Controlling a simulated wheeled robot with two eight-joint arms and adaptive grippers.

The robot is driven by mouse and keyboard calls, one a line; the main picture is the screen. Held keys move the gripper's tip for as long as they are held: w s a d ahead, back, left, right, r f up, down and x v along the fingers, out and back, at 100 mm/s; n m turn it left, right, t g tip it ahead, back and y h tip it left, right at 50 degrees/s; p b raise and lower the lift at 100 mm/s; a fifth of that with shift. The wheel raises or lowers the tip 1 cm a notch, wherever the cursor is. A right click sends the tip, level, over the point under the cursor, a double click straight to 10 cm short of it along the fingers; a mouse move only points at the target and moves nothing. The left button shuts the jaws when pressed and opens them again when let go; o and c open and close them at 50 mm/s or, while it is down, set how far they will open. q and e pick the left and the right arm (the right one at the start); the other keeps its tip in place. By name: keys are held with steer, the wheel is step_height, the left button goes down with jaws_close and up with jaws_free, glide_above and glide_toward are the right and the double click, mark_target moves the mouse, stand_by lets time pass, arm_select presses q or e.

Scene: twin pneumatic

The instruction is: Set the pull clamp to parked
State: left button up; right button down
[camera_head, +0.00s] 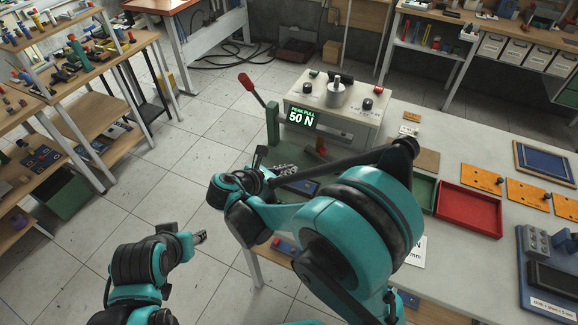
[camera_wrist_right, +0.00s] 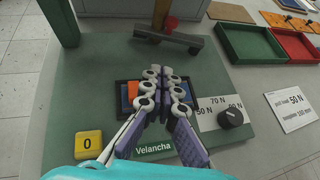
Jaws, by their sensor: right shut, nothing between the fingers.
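The pull tester has a green upright post (camera_head: 272,122) with a red-handled lever (camera_head: 247,83) tilted up and left. My left gripper (camera_head: 199,238) hangs over the floor, away from the tester.
A yellow "0" button (camera_wrist_right: 88,144) and a black dial (camera_wrist_right: 231,118) flank the screen. Green (camera_head: 424,190) and red (camera_head: 470,207) trays stand to the right. A cream control box (camera_head: 335,105) stands behind the tester.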

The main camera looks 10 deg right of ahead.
mark_target(317, 155)
steer(key=b+x, duration=0.2)
steer(key=x, duration=0.5)
steer(key=shift+w+d+f, duration=0.1)
steer(key=shift+w+f, duration=0.1)
steer(key=shift+f, duration=0.1)
steer(key=w+d, duration=0.1)
steer(key=w+d+b, duration=0.1)
steer(key=shift+w+d+f, duration=0.1)
steer(key=shift+w+d, duration=0.05)
steer(key=shift+d, duration=0.25)
steer(key=shift+w+d, duration=0.35)
steer(key=shift+d, duration=0.05)
steer(key=shift+w+d+m+g, duration=0.4)
steer(key=shift+w+d, duration=0.05)
steer(key=shift+w, duration=0.05)
steer(key=shift+a, duration=0.1)
